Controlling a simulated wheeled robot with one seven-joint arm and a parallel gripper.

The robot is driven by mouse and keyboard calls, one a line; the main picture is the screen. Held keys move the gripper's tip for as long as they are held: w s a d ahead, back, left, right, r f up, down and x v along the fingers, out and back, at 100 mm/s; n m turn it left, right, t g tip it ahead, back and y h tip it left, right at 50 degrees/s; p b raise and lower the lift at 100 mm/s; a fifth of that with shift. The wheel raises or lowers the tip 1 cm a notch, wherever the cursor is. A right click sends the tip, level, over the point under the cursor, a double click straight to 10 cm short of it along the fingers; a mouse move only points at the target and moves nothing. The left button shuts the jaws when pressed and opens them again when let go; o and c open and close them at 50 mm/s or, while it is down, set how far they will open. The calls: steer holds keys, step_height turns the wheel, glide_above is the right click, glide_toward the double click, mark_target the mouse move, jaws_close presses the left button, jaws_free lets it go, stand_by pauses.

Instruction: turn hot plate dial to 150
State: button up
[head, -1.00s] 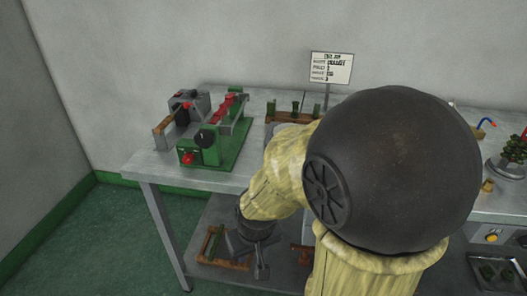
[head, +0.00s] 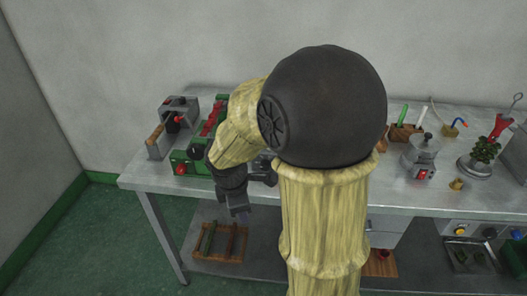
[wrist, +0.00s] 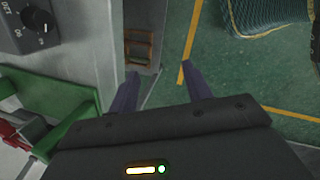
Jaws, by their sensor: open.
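In the head view a black dial (head: 196,151) sits on the front of a green machine (head: 183,160) with red parts. I cannot tell which unit is the hot plate. My gripper (head: 236,208) hangs at the bench's front edge, below and right of that dial. In the wrist view my gripper (wrist: 162,82) is open, with nothing between its fingers, apart from the dial. My arm hides the middle of the bench.
A wooden rack (head: 219,240) lies on the lower shelf. Green floor is free in front.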

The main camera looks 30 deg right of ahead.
steer(key=w+d+r+n+h+p, duration=0.1)
steer(key=w+d+r+n+p, duration=0.1)
steer(key=w+r+n+p, duration=0.2)
steer(key=w+d+r+n+h+p, duration=0.1)
steer(key=w+d+r+n+p, duration=0.2)
steer(key=r+n, duration=0.7)
steer(key=shift+w+d+n+t+h+p, duration=0.35)
steer(key=shift+w+n+p, duration=0.25)
steer(key=shift+w+p, duration=0.35)
steer(key=shift+f, duration=0.15)
steer(key=b+x, duration=0.3)
steer(key=x, duration=1.4)
steer(key=shift+d+f, duration=0.1)
steer(key=shift+d, duration=0.05)
steer(key=c, duration=1)
